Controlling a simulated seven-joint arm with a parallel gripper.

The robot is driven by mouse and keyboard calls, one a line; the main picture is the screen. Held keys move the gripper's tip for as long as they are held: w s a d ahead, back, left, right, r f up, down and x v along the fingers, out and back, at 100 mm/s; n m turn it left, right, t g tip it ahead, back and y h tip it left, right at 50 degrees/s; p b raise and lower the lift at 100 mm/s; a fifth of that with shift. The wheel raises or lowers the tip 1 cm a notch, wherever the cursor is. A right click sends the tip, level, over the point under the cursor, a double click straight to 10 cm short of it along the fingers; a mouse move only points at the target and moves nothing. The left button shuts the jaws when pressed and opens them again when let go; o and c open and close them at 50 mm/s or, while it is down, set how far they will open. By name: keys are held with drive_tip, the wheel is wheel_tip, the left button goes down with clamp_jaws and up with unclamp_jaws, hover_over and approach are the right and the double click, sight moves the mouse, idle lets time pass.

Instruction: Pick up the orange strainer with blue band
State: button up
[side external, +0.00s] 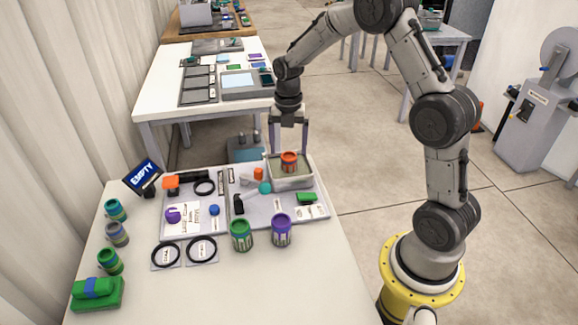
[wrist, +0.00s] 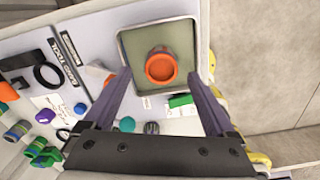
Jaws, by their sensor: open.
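The orange strainer with a blue band (side external: 289,162) stands upright in a shallow grey-green tray (side external: 293,184) at the back right of the work table. In the wrist view the strainer (wrist: 161,68) shows from above as an orange ring near the middle of the tray (wrist: 125,65). My gripper (side external: 289,151) points down over the tray, its two long fingers spread to either side of the strainer in the side view. In the wrist view the open fingers (wrist: 161,78) reach toward the tray with the strainer between and beyond their tips. Contact is not visible.
A green canister (side external: 241,236) and a purple canister (side external: 281,231) stand in front of the grey board. A green block (side external: 306,197) lies just in front of the tray. Several canisters line the left edge. The table's front middle is clear.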

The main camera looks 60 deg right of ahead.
sight(289, 155)
wheel_tip(289, 155, down, 5)
drive_tip(key=shift+d, duration=0.1)
drive_tip(key=shift+c, duration=0.2)
clamp_jaws()
idle(0.4)
drive_tip(key=shift+r, duration=0.1)
